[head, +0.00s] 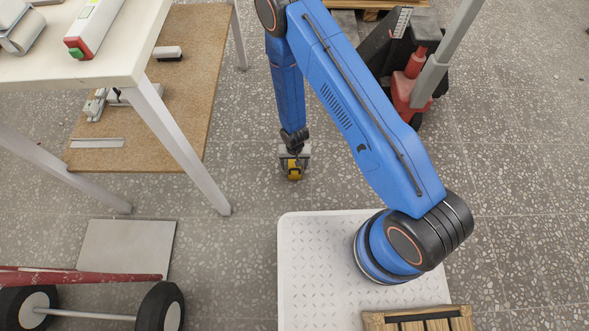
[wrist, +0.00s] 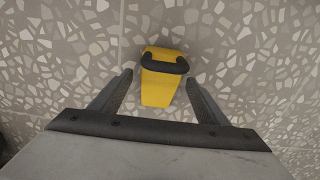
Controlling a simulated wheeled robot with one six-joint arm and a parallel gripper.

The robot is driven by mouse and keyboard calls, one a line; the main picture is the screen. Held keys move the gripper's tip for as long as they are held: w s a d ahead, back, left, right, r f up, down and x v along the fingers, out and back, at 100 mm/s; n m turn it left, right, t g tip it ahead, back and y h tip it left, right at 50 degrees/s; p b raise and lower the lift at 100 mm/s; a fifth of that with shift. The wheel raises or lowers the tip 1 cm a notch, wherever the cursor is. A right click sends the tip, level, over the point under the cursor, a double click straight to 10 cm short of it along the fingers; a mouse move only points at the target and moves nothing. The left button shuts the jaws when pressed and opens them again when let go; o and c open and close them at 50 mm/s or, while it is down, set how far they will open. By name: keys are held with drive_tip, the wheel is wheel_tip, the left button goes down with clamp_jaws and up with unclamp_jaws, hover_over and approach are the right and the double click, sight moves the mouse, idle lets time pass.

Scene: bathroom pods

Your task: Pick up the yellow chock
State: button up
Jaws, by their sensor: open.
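The yellow chock (wrist: 160,88) lies on the speckled floor, with a black curved handle across its upper part in the wrist view. My gripper (wrist: 160,84) is open, with one finger on each side of the chock and a gap to each. In the head view the chock (head: 294,170) shows just below my gripper (head: 295,158), at the end of my lowered blue arm. My gripper hides part of the chock there. I cannot tell how high the fingertips are above the floor.
A white-topped table (head: 75,70) with a lower wooden shelf (head: 190,110) stands at the left; one leg slants down near my gripper. A red pallet jack (head: 410,85) is at the upper right. A wheeled cart (head: 90,300) is at the lower left. Floor around the chock is clear.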

wheel_tip(320, 180, down, 2)
drive_tip(key=shift+f, duration=0.1)
drive_tip(key=c, duration=1.5)
drive_tip(key=shift+o, duration=0.2)
